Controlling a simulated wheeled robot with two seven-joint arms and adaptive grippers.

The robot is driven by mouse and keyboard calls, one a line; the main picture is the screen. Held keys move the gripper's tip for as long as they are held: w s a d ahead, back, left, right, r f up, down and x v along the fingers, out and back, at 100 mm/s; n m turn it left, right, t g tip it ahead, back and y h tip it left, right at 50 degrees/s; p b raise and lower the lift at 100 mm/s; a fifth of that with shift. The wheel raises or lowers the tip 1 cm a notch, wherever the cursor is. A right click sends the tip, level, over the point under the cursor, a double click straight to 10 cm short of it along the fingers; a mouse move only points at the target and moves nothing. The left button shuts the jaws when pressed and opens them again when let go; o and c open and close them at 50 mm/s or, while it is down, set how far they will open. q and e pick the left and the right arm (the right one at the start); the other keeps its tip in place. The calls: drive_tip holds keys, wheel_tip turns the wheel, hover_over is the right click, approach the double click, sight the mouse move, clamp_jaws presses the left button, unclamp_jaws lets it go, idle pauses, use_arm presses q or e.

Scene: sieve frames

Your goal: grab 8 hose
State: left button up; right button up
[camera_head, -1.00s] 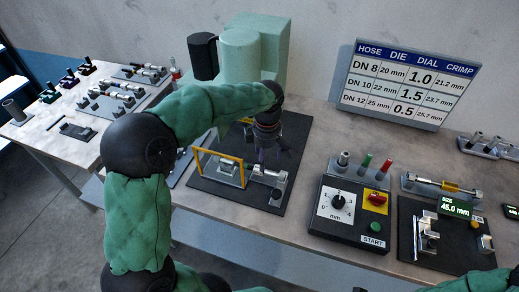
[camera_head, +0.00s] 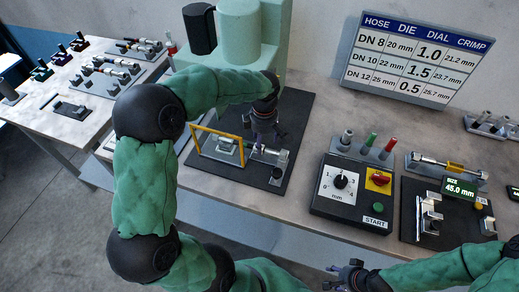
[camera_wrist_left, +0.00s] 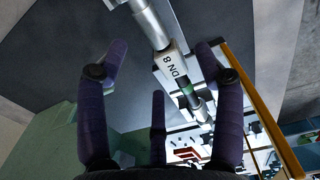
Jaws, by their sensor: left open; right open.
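A pale piece marked DN 8 (camera_wrist_left: 175,68) with a shiny metal tube lies between and beyond the fingers in the left wrist view. A green-banded metal part continues beyond it. My left gripper (camera_head: 264,132) is open and hangs close over the silver fixture (camera_head: 268,156) on the black mat, beside the yellow frame (camera_head: 218,132). Its purple fingers show in the left wrist view (camera_wrist_left: 160,75), apart from each other and holding nothing. My right gripper (camera_head: 350,274) is open and empty at the bottom edge. Whether the fingers touch the DN 8 piece cannot be told.
A pale green machine (camera_head: 239,32) stands behind the left gripper. A dial box (camera_head: 352,190) and a size gauge stand (camera_head: 440,218) are to the right. A chart (camera_head: 415,60) leans at the back. Several fittings sit on the left table (camera_head: 60,122).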

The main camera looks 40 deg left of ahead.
use_arm(q)
wheel_tip(320, 180, down, 3)
drive_tip(key=shift+a+f+b, duration=0.15)
drive_tip(key=shift+b, duration=0.15)
drive_tip(key=c, duration=1.2)
clamp_jaws()
drive_tip(key=shift+r, duration=0.2)
